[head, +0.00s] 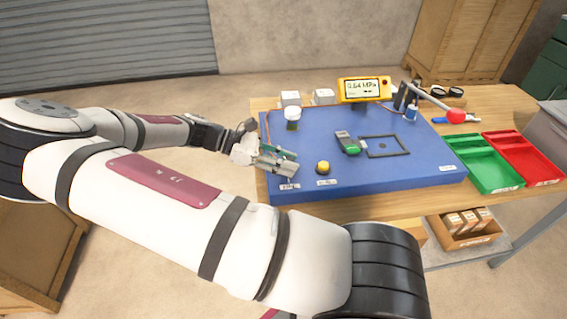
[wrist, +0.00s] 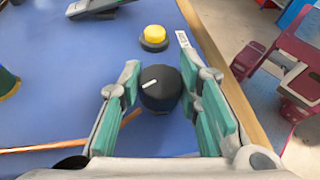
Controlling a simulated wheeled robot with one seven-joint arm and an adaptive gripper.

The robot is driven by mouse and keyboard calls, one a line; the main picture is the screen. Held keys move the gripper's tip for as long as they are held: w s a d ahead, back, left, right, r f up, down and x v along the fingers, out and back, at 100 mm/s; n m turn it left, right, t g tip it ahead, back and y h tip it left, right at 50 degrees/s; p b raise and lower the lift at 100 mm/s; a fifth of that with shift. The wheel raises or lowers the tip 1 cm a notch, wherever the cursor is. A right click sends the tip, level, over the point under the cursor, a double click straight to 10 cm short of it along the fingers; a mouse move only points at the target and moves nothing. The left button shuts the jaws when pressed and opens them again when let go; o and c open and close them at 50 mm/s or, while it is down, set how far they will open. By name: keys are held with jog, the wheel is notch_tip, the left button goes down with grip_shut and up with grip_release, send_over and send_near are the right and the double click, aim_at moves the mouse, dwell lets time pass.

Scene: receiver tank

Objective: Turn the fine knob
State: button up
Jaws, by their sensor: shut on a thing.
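The fine knob (wrist: 160,88) is a black round knob with a white pointer line, on the blue mat (wrist: 60,115) near its edge. In the wrist view it lies between the two green-padded fingers of my gripper (wrist: 158,85), which is shut on it. The pointer slants up to the right. In the head view my gripper (head: 279,160) is at the front left corner of the mat and hides the knob. The gauge (head: 364,89), a yellow box at the back, reads 0.64 MPa.
A yellow button (head: 323,167) stands just beside the gripper; it also shows in the wrist view (wrist: 154,36). A grey-green handheld device (head: 347,142) and a black frame (head: 385,146) lie farther right. Green (head: 490,187) and red (head: 551,178) trays sit at the right.

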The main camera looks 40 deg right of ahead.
jog(key=m+g+y+b, duration=0.1)
jog(key=m+y, duration=0.1)
jog(key=m+g+y+b, duration=0.1)
jog(key=m+y+b, duration=0.1)
jog(key=shift+w+d+f+m+g+y, duration=0.2)
jog(key=shift+m+g+y, duration=0.1)
jog(key=shift+g, duration=0.1)
jog(key=m+g+y+b, duration=0.1)
jog(key=m+y+b, duration=0.1)
jog(key=m+y, duration=0.1)
jog(key=shift+s+m+y, duration=0.1)
jog(key=shift+m+y, duration=0.3)
jog(key=shift+y, duration=0.2)
jog(key=m+y+b, duration=0.2)
jog(key=m+y, duration=0.1)
jog(key=y, duration=0.1)
jog(key=m+t+y, duration=0.2)
jog(key=m+y, duration=0.2)
jog(key=shift+s+m+b, duration=0.15)
jog(key=shift+m+b, duration=0.15)
jog(key=shift+b, duration=0.05)
jog(key=shift+t+y, duration=0.3)
jog(key=shift+y, duration=0.1)
jog(key=o, duration=1.2)
jog(key=shift+c, duration=0.2)
jog(key=shift+r, duration=0.1)
